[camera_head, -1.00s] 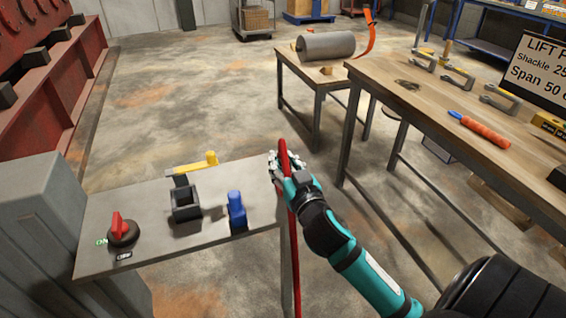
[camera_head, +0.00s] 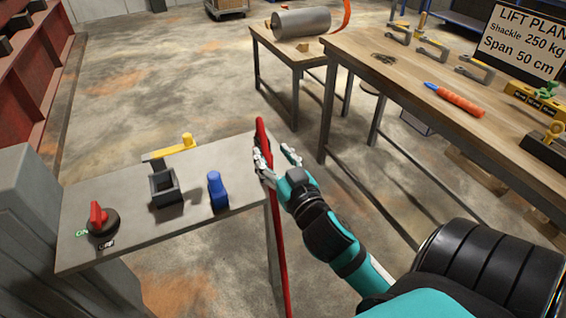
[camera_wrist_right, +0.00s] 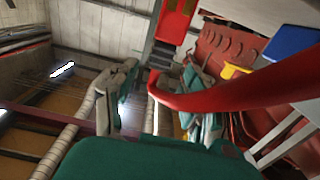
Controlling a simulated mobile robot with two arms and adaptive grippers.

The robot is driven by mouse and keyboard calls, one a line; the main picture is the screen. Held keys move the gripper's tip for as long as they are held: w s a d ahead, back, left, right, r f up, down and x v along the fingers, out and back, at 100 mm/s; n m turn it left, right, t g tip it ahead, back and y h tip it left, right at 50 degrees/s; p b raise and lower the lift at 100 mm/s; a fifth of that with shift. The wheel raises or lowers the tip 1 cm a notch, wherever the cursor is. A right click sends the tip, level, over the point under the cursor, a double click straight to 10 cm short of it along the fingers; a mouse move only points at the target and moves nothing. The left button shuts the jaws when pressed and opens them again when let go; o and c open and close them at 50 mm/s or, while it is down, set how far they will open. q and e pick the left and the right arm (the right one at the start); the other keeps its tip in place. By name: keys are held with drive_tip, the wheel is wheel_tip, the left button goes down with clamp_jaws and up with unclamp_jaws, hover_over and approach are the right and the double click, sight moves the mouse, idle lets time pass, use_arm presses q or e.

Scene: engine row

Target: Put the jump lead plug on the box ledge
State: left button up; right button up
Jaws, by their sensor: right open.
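A red lead (camera_head: 277,235) hangs down past the right edge of the grey box ledge (camera_head: 120,222). Its thicker top end (camera_head: 260,128), which looks like the jump lead plug, stands up at the ledge's far right corner. My right gripper (camera_head: 277,157) is open there, its fingers apart, with one finger right beside the red lead. I cannot tell whether they touch. In the right wrist view the red lead (camera_wrist_right: 235,95) runs close across the right finger; the left finger (camera_wrist_right: 108,100) stands clear of it. My left gripper is not in view.
On the ledge are a red rotary switch (camera_head: 99,219), a black open holder (camera_head: 165,186), a blue plug-like piece (camera_head: 217,190) and a yellow-handled lever (camera_head: 170,152). The ledge has bare room at its front. A wooden workbench (camera_head: 400,95) with tools stands to the right.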

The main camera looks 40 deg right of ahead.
drive_tip(key=shift+p+v, duration=0.65)
drive_tip(key=shift+v, duration=2.05)
